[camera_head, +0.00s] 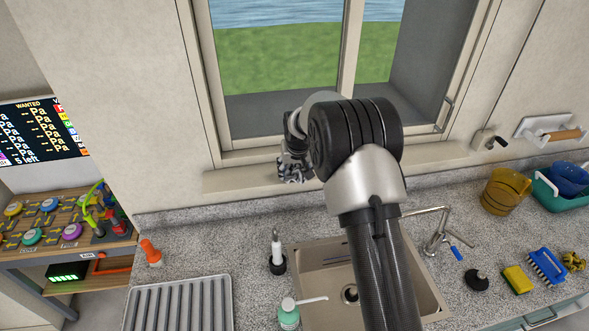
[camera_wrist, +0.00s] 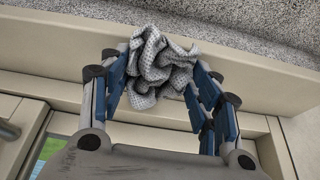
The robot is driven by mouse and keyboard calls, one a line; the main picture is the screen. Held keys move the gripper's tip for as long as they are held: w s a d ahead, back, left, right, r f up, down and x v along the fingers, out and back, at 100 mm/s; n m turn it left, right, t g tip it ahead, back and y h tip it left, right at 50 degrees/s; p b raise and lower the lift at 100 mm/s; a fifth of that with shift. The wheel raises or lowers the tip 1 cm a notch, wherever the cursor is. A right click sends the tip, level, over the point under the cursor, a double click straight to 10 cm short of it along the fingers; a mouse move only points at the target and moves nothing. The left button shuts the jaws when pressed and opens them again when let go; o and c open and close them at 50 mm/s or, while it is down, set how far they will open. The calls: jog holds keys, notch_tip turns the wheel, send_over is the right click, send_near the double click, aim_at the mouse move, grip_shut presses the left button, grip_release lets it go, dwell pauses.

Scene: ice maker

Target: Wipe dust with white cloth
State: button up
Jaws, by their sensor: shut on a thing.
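My gripper (camera_head: 294,158) is at the window sill (camera_head: 235,180), below the window's left pane. In the wrist view its blue-padded fingers (camera_wrist: 160,88) are closed around a crumpled white cloth (camera_wrist: 163,58) with dark dots. The cloth sticks out past the fingertips, over the cream sill (camera_wrist: 240,75). In the head view the cloth (camera_head: 292,175) shows as a small grey-white bundle under the gripper. I cannot tell whether it touches the sill. I cannot make out any dust, and my arm hides part of the sill.
A sink (camera_head: 320,265) with a faucet (camera_head: 437,235) lies below the sill. A brush in a holder (camera_head: 277,255), a soap bottle (camera_head: 289,314) and a drying rack (camera_head: 178,305) stand left. A yellow container (camera_head: 505,190), sponge (camera_head: 517,279) and blue brush (camera_head: 547,266) are right.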

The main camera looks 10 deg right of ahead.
jog(key=shift+f+b, duration=0.5)
jog(key=shift+f, duration=0.25)
